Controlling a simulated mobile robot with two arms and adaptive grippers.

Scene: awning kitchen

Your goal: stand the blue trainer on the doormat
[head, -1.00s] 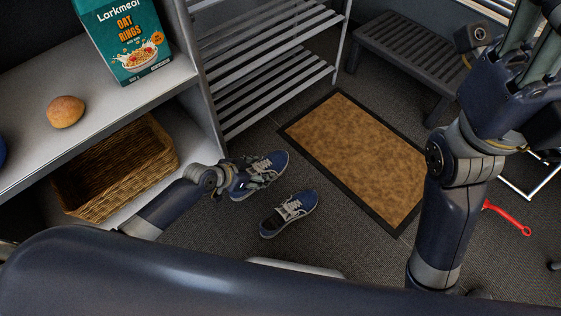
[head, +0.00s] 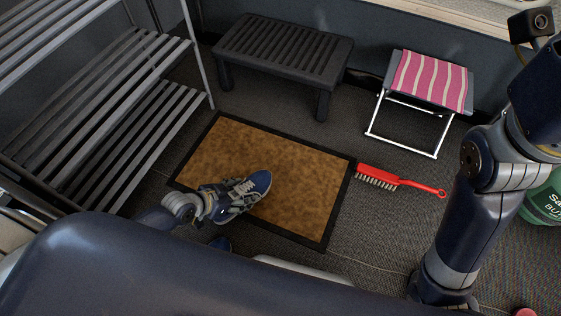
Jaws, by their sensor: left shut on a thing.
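A blue trainer (head: 256,184) with pale laces and a light sole is in my left gripper (head: 221,200), which is shut on it from the left. The trainer points its toe to the upper right, sole down, over the near part of the brown doormat (head: 205,150) with its dark border. I cannot tell whether the sole touches the mat. A second blue trainer (head: 221,243) shows only a sliver, beyond the near edge of the mat and mostly hidden by my body. At the right edge, my right arm rises out of the picture and its fingertips are not visible.
A slatted rack (head: 110,120) stands at the left. A dark slatted bench (head: 285,55) stands behind the mat. A striped folding stool (head: 430,80) is at the back right. A red brush (head: 385,178) lies beside the mat's right edge. The mat's far part is clear.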

